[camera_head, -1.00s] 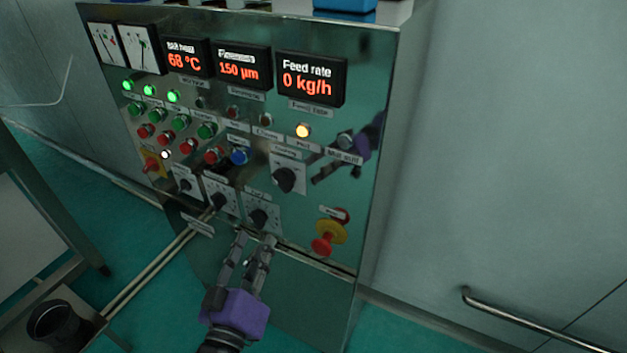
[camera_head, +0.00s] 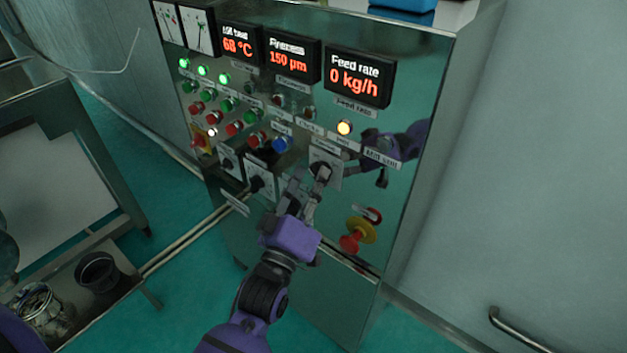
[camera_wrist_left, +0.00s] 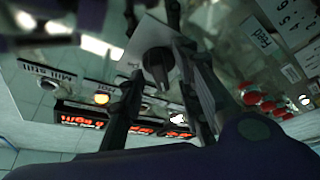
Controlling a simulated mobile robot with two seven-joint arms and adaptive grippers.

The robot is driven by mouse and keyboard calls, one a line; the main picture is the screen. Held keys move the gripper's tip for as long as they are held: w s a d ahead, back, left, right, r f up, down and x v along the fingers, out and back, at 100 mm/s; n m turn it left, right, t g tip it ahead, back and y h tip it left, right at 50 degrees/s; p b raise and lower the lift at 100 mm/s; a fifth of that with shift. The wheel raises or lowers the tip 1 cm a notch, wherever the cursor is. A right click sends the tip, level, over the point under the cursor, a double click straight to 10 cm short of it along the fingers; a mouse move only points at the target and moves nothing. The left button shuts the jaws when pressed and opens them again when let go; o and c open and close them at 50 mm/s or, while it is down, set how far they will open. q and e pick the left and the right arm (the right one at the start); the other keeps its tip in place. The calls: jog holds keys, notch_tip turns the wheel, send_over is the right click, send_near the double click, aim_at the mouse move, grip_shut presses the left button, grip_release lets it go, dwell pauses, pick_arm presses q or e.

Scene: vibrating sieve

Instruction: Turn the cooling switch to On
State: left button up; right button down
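The rotary switch with a black knob (camera_head: 322,170) sits on a light square plate in the middle right of the steel control panel. The small label above it is too blurred to read. My left gripper (camera_head: 309,190) is in front of the panel, its fingertips at the lower left of this knob and partly covering the plate. In the left wrist view the knob (camera_wrist_left: 157,66) shows between the spread fingers of the left gripper (camera_wrist_left: 163,88), which looks open. I cannot tell whether a finger touches the knob. My right gripper is not in view.
Another rotary switch (camera_head: 258,184) lies left of the gripper, and a red emergency button (camera_head: 352,242) lower right. Several push buttons and lit displays (camera_head: 359,76) fill the panel above.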

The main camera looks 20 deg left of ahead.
pick_arm(q)
jog(key=shift+c, duration=0.2)
grip_shut()
